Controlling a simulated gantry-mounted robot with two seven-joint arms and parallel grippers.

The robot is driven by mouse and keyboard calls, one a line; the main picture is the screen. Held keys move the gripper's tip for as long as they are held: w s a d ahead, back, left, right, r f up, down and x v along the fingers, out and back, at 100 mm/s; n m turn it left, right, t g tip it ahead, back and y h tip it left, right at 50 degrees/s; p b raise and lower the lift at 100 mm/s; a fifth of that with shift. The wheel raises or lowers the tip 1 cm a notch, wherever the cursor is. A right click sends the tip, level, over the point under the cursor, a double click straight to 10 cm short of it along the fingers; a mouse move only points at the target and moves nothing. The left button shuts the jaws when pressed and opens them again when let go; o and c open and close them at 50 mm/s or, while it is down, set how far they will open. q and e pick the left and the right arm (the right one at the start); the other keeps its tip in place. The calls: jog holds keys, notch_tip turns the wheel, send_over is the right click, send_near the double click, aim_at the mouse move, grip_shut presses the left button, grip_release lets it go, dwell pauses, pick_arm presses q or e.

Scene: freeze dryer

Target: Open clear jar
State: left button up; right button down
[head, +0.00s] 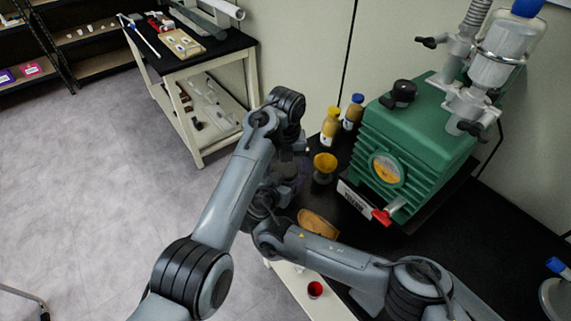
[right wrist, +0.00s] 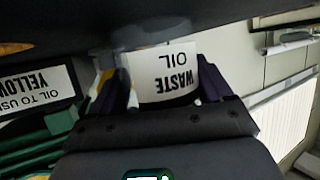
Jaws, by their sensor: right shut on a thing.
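A jar with a white label reading "WASTE OIL" (right wrist: 163,72) fills the space between the fingers of my right gripper (right wrist: 167,88) in the right wrist view; the label appears upside down. My right gripper is shut on this jar. Its lid and contents cannot be made out. In the head view my two arms meet near the bench's left edge, with the right gripper (head: 262,203) low and the left gripper (head: 287,172) just above it. Arm links and dark shadow hide the jar there, and whether the left fingers are open or touch it is unclear.
A green pump (head: 420,135) stands on the black bench (head: 480,245). A yellow cup or funnel (head: 325,165), a yellow-capped bottle (head: 331,126) and a blue-capped bottle (head: 353,111) stand beside it. A brown piece (head: 318,225) and a red cup (head: 315,290) lie nearer. Bench right of my arms is mostly clear.

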pick_arm(q)
jog(key=shift+a, duration=0.15)
jog(key=shift+r, duration=2.3)
notch_tip(320, 180, up, 3)
jog(key=shift+r+m, duration=0.15)
jog(key=shift+m, duration=0.95)
jog(key=shift+f, duration=3.9)
jog(key=c, duration=1.1)
jog(key=n, duration=0.3)
